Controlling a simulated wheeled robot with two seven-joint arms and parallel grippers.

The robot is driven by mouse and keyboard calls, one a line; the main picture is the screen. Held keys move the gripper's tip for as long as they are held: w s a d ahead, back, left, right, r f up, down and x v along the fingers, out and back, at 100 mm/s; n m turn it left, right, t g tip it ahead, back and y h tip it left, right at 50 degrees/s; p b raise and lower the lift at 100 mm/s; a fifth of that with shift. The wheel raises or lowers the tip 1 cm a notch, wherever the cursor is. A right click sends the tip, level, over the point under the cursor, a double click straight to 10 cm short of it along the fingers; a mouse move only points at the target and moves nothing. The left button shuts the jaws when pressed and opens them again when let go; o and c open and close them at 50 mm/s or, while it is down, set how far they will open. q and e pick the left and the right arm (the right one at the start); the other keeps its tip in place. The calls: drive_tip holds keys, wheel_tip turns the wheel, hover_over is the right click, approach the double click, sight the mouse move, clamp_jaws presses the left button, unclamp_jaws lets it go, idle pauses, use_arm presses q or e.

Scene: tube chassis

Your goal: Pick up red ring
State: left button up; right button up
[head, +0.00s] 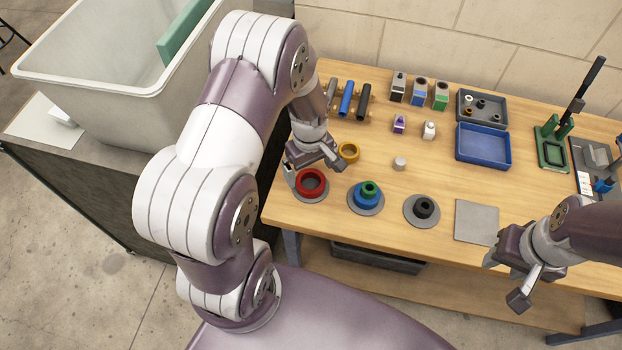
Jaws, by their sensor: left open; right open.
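The red ring (312,182) lies on a round grey base at the left end of the wooden table. My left gripper (316,166) is above and just behind the red ring, pointing down, with its fingers apart. It looks empty, and I cannot tell whether a finger touches the ring. The gripper hides part of the ring's far side and of its base. My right gripper (506,284) is open and empty at the table's front edge on the right.
A grey square plate (476,222) lies further right. A large white bin (110,85) stands left.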

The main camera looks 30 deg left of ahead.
sight(311, 186)
use_arm(q)
drive_tip(key=f, duration=0.4)
drive_tip(key=shift+s+d+p, duration=0.2)
drive_tip(key=shift+p, duration=0.1)
drive_tip(key=shift+w+a+f, duration=0.1)
drive_tip(key=shift+w+f, duration=0.05)
drive_tip(key=shift+w, duration=0.05)
drive_tip(key=c, duration=1.1)
